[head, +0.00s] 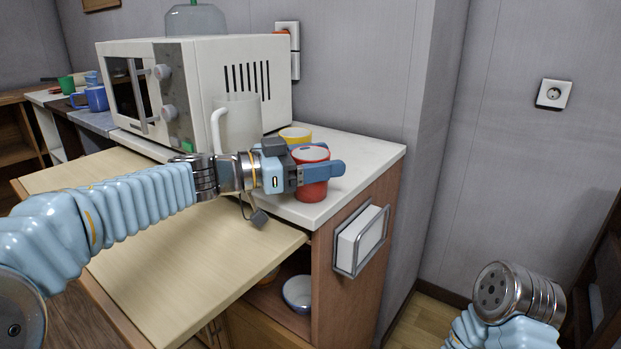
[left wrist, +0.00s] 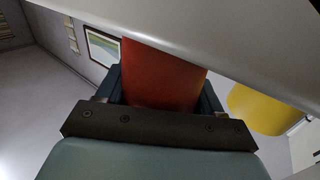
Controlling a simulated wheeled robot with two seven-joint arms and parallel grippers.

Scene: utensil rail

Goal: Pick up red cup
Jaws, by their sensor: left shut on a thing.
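The red cup (head: 311,180) is at the right end of the white countertop, near its front edge. My left gripper (head: 318,172) reaches in from the left and is shut on the cup, with a blue finger on its near side. In the left wrist view the red cup (left wrist: 163,75) sits between the two dark fingers (left wrist: 163,95). I cannot tell whether the cup's base touches the counter. Of my right arm, only a metal wrist part and blue links show at the lower right of the head view; its fingers are not visible.
A yellow cup (head: 295,135) stands just behind the red cup; it also shows in the wrist view (left wrist: 262,110). A clear pitcher (head: 238,124) and a white microwave (head: 200,85) stand to the left. A pulled-out wooden board (head: 170,250) lies below my left arm. A bowl (head: 298,293) sits underneath.

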